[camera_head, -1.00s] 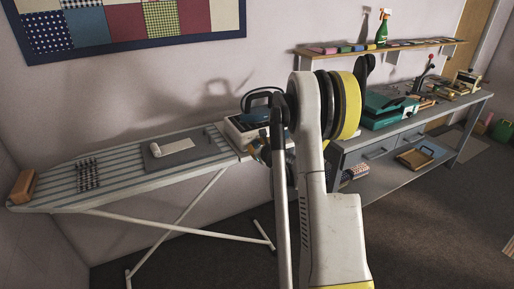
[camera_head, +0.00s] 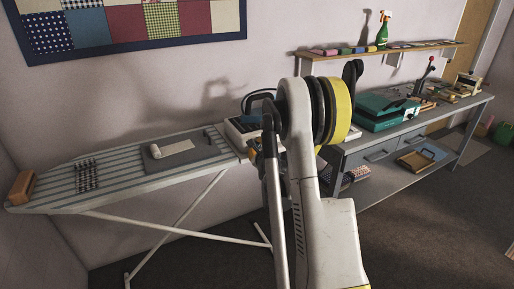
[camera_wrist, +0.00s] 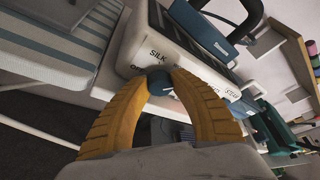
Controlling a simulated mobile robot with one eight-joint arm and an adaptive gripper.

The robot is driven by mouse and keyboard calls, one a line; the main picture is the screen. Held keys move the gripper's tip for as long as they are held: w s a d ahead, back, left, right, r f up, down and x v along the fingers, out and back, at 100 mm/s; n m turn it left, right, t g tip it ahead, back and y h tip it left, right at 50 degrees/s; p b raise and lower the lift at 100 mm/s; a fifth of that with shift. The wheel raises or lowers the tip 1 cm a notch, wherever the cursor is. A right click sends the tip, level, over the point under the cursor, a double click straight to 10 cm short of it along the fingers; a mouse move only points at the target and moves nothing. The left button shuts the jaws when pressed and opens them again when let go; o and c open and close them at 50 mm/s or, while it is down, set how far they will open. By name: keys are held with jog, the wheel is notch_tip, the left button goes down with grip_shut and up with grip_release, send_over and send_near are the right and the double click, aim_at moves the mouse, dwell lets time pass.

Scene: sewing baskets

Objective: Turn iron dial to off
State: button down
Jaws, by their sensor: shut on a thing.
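The iron station, a white box (camera_wrist: 140,42) with printed words such as SILK and STEAM, fills the upper middle of the wrist view. A small blue-grey dial (camera_wrist: 157,84) sits on its labelled face. My gripper (camera_wrist: 164,78) has its two yellow fingers closed around the dial, one on each side. The fingers hide part of the dial and some lettering, so I cannot read its setting. The blue iron (camera_wrist: 205,30) rests on top of the station. In the head view the station (camera_head: 236,133) stands at the ironing board's right end, partly hidden by my arm.
The striped ironing board (camera_head: 130,190) stretches left, with a grey mat (camera_head: 205,153), a white roll (camera_head: 173,148) and a wooden block (camera_head: 22,187). A workbench (camera_head: 365,145) with a teal machine (camera_head: 385,110) stands to the right. A shelf (camera_head: 440,45) hangs above it.

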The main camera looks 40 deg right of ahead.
jog(key=c, duration=1.1)
grip_release()
jog(key=shift+o, duration=0.2)
jog(key=shift+s+a, duration=0.1)
jog(key=v, duration=0.7)
jog(key=shift+s, duration=0.4)
jog(key=shift+a+r, duration=0.1)
jog(key=shift+r, duration=0.05)
